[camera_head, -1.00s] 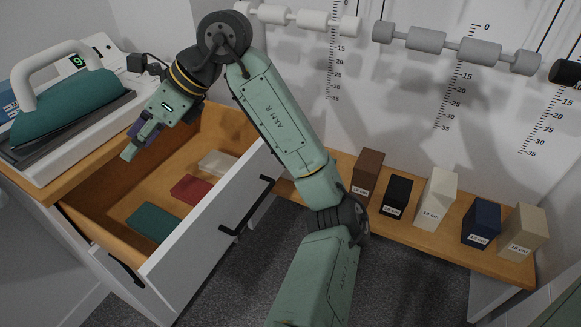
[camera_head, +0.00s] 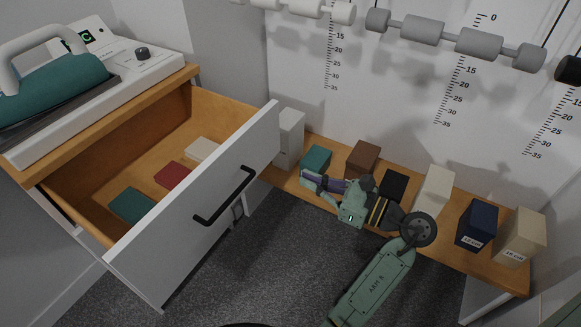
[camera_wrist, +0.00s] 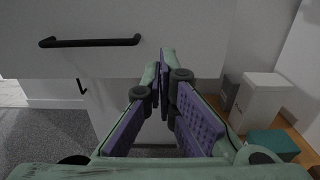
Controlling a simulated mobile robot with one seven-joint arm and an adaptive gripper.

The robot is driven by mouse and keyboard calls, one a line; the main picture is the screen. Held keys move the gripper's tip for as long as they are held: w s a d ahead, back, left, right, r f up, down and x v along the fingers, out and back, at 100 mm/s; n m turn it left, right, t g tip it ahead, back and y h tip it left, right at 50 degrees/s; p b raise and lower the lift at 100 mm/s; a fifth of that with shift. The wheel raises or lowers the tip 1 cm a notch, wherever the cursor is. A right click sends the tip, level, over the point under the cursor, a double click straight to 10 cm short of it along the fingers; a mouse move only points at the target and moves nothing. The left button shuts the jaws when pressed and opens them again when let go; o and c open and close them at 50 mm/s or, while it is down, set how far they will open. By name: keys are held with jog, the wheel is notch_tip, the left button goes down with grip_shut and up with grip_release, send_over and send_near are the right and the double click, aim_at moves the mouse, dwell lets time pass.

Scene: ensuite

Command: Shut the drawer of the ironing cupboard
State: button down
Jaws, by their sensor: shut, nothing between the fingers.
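The drawer of the ironing cupboard stands pulled well out, its white front (camera_head: 200,215) facing right with a black bar handle (camera_head: 225,195). Inside the wooden drawer lie a green, a red and a white flat piece. My gripper (camera_head: 306,178) is shut and empty, low to the right of the drawer front, apart from it in the head view, with its fingers pointing left. In the wrist view my fingertips (camera_wrist: 163,68) come together before the white drawer front (camera_wrist: 200,45), with the handle (camera_wrist: 90,41) to their left. I cannot tell the exact gap there.
The cupboard top (camera_head: 40,170) carries a white ironing unit with a green iron (camera_head: 50,90). A low wooden shelf (camera_head: 420,235) with several coloured blocks runs beside and behind my gripper. Grey carpet (camera_head: 270,270) lies clear in front of the drawer.

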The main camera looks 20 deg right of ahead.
jog(key=p, duration=0.4)
send_near(252, 156)
jog(key=x, duration=0.5)
jog(key=shift+a+r, duration=0.15)
jog(key=shift+a, duration=0.05)
jog(key=shift+x, duration=0.85)
jog(key=shift+w, duration=0.15)
jog(key=b+x, duration=0.4)
jog(key=x, duration=2.3)
jog(key=shift+w+a, duration=0.15)
jog(key=shift+w, duration=0.05)
jog(key=shift+w+a, duration=0.15)
